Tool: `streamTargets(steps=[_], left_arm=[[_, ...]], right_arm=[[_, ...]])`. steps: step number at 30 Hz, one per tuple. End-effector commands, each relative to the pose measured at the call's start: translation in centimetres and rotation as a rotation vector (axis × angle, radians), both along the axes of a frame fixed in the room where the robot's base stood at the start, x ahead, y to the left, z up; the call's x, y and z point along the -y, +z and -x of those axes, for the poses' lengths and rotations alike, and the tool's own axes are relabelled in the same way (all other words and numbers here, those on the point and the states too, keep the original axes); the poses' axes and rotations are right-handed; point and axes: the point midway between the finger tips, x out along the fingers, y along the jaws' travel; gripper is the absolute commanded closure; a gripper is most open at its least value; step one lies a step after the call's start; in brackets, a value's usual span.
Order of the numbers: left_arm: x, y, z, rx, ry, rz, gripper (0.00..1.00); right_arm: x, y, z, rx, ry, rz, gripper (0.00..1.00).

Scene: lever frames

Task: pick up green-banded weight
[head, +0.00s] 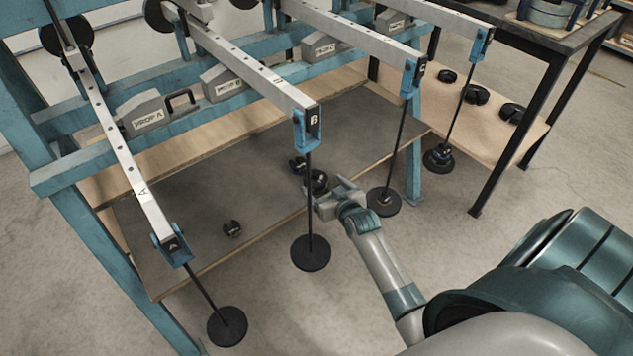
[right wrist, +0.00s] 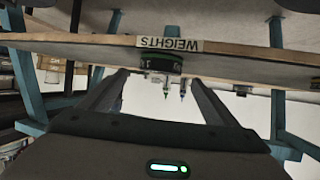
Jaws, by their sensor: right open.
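The green-banded weight (right wrist: 161,66) shows in the right wrist view as a dark, low disc with a green band. It sits at the edge of a shelf by an upside-down WEIGHTS label, ahead of and between my fingers. In the head view a dark weight (head: 317,179) just beyond my fingers appears to be the same one; its band is hard to make out there. My right gripper (head: 328,198) is open and empty at the front edge of the shelf. It also shows in the right wrist view (right wrist: 155,80). My left gripper is not in view.
Other dark weights lie on the grey shelf (head: 190,205), one (head: 232,229) to the left and one (head: 297,165) behind. Hanger rods with discs from lever B (head: 311,253) and another lever (head: 383,202) flank my right gripper. Several weights lie on the right-hand board (head: 535,130).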

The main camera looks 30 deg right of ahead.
Motion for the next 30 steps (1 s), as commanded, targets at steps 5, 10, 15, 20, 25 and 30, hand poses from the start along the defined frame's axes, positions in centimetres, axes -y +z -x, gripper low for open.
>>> streamTargets(steps=[5, 10, 15, 20, 25, 30], left_arm=[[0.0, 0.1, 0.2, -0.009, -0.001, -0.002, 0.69], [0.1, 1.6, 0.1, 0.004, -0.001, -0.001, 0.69], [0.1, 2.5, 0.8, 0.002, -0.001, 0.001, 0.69], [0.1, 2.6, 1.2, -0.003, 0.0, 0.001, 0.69], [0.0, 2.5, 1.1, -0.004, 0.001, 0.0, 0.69], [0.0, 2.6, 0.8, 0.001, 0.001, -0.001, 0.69]], right_arm=[[0.2, -1.0, -1.3, 0.0, 0.0, -0.001, 0.17], [0.5, -2.2, -3.1, 0.001, 0.0, 0.0, 0.17], [0.7, -2.6, -4.2, 0.001, 0.0, 0.0, 0.17], [0.7, -2.6, -4.3, 0.0, 0.0, 0.001, 0.17], [0.7, -2.6, -4.2, 0.0, 0.0, 0.0, 0.17], [0.7, -2.6, -4.2, 0.0, 0.0, 0.0, 0.2]])
